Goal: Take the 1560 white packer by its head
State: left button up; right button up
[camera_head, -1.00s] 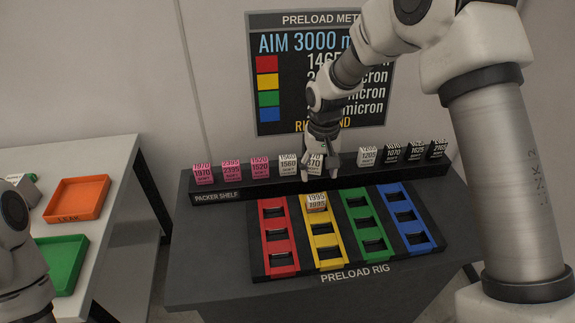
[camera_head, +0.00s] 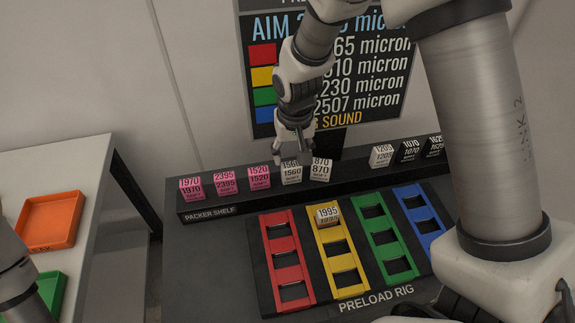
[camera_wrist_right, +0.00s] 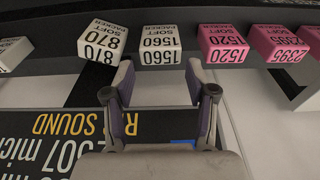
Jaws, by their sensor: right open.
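The white 1560 packer (camera_head: 291,174) stands upright on the packer shelf (camera_head: 240,205), between the pink 1520 packer (camera_head: 258,178) and the white 870 packer (camera_head: 320,170). My right gripper (camera_head: 294,154) points down just above and behind its head, partly overlapping it in the head view. In the right wrist view the 1560 packer (camera_wrist_right: 160,50) lies just beyond the fingertips of my open right gripper (camera_wrist_right: 158,68), roughly centred between them. Nothing is held. My left arm shows at the left edge, but its gripper is out of view.
A white 1205 packer (camera_head: 381,156) and black packers stand farther right on the shelf. The preload rig (camera_head: 375,293) in front has red, yellow, green and blue lanes. A 1995 packer (camera_head: 327,213) sits in the yellow one. A side table holds an orange tray (camera_head: 50,222).

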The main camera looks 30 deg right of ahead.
aim_at(292, 165)
jog(key=f, duration=0.2)
jog(key=f+p, duration=0.1)
jog(key=f, duration=0.4)
jog(key=shift+w+p, duration=0.35)
jog(key=shift+s, duration=0.15)
jog(key=c, duration=0.8)
jog(key=shift+r, duration=0.15)
